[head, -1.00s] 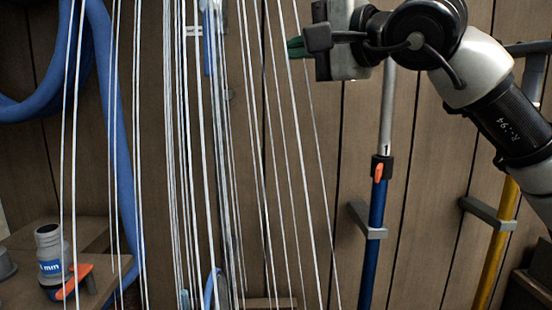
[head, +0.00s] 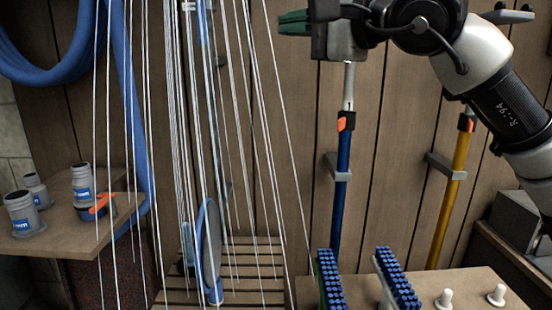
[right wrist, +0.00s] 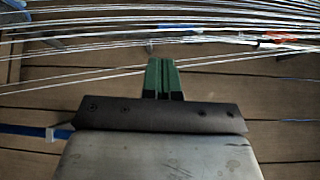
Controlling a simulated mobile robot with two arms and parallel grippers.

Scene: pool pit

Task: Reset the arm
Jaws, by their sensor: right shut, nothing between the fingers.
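My right gripper (head: 292,22) is at the top of the head view, right of centre, on an arm that comes in from the right. Its green fingers point left towards a curtain of thin white strings (head: 185,130). In the right wrist view the green fingers (right wrist: 162,76) are together with nothing between them, and the strings run across just beyond them. I cannot tell whether the fingertips touch the strings. My left gripper is not in view.
A shelf (head: 70,241) at left holds several grey canisters (head: 22,214). A blue hose (head: 135,110) hangs behind the strings. Blue (head: 343,190) and yellow (head: 447,205) poles stand against the wooden wall. Blue-bristled brushes (head: 398,278) stand on a bench (head: 465,286) at lower right.

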